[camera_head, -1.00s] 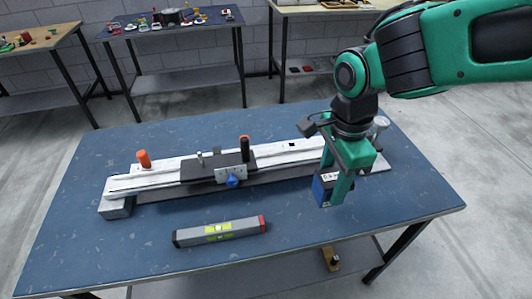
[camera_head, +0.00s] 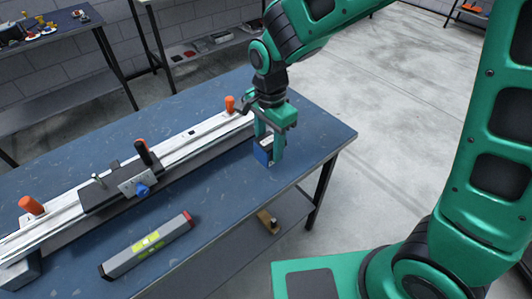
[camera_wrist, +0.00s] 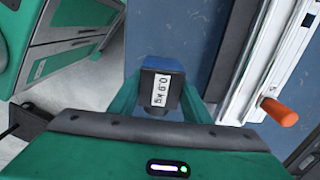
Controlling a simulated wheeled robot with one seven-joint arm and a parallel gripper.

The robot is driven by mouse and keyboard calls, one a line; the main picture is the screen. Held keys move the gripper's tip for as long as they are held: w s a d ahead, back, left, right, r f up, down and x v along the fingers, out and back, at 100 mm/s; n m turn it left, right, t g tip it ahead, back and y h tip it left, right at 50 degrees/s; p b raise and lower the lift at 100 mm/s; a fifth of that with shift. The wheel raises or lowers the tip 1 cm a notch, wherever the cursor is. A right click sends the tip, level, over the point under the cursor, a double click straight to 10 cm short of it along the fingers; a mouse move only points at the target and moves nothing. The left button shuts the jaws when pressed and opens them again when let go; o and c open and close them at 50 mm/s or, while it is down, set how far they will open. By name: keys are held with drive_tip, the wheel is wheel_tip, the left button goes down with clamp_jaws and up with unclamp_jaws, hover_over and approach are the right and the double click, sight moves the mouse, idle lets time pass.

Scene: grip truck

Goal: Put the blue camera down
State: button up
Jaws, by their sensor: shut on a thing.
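The blue camera (camera_head: 262,153) is a small blue and dark block between the fingers of my gripper (camera_head: 270,154). It is over the right end of the blue-topped workbench (camera_head: 215,180), in front of the rail's far end. I cannot tell whether its underside touches the top. In the wrist view the camera (camera_wrist: 161,93) shows a dark face with a white label and a blue far end. My gripper (camera_wrist: 162,90) is shut on it, with a finger on each side. The bench top (camera_wrist: 190,35) shows beyond.
A long white rail fixture (camera_head: 190,142) with orange handles (camera_head: 229,103) runs along the bench. A grey spirit level (camera_head: 147,244) lies in front of it. The top between level and camera is clear. A small wooden item (camera_head: 267,221) is on the lower shelf.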

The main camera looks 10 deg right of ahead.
sight(272, 138)
drive_tip(key=shift+w+d+f, duration=0.25)
drive_tip(key=shift+w+d, duration=0.1)
drive_tip(key=shift+f, duration=2)
drive_tip(key=o, duration=1.3)
drive_tip(key=shift+f, duration=0.1)
wheel_tip(272, 138, up, 12)
drive_tip(key=shift+r, duration=0.1)
